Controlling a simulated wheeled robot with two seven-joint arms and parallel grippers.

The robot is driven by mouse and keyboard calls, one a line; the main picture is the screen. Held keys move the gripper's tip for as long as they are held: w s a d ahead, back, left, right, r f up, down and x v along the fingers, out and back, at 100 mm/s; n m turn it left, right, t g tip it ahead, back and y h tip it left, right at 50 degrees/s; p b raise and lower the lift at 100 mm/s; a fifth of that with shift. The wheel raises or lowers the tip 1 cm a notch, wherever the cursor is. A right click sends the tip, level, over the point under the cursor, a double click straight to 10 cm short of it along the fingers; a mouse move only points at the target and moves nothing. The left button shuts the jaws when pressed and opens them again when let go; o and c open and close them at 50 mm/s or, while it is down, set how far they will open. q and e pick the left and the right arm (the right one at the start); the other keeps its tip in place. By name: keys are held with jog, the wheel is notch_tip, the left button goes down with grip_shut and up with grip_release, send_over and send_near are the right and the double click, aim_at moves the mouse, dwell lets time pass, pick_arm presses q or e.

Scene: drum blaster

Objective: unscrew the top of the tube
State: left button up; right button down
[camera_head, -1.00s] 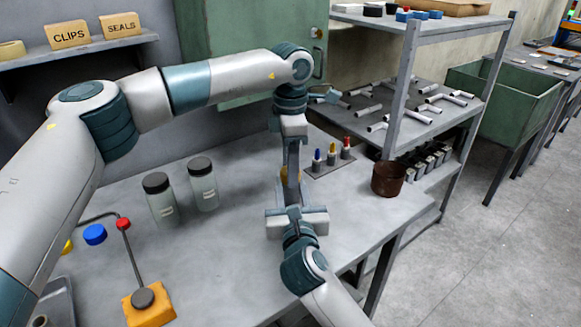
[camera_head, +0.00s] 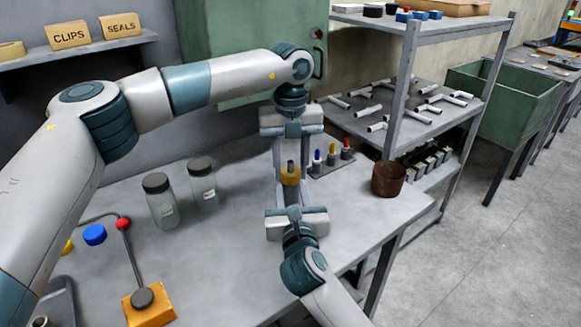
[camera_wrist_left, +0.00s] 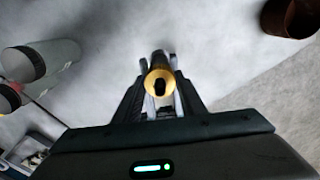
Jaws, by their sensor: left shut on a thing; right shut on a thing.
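The tube's yellow top (camera_head: 290,176) shows in the head view as a collar with a dark stub above it. In the left wrist view the yellow top (camera_wrist_left: 160,80) is a brass-coloured ring with a dark centre, between the fingers. My left gripper (camera_head: 290,168) points down from above and is shut on this top, one finger on each side. My right gripper (camera_head: 294,208) comes from the front and is shut on the tube below the top. The tube's body is mostly hidden by the grippers.
Two clear jars with dark lids (camera_head: 160,200) stand left on the table (camera_head: 235,245). A small rack with blue, red and yellow-tipped pieces (camera_head: 331,160) and a brown cup (camera_head: 387,179) are to the right. A shelf unit (camera_head: 400,100) with white pipe fittings stands behind.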

pick_arm(q)
jog(key=n, duration=1)
jog(key=shift+n, duration=0.4)
jog(key=shift+r, duration=0.25)
jog(key=shift+r, duration=0.75)
jog(key=shift+r, duration=0.25)
jog(key=shift+r, duration=1.9)
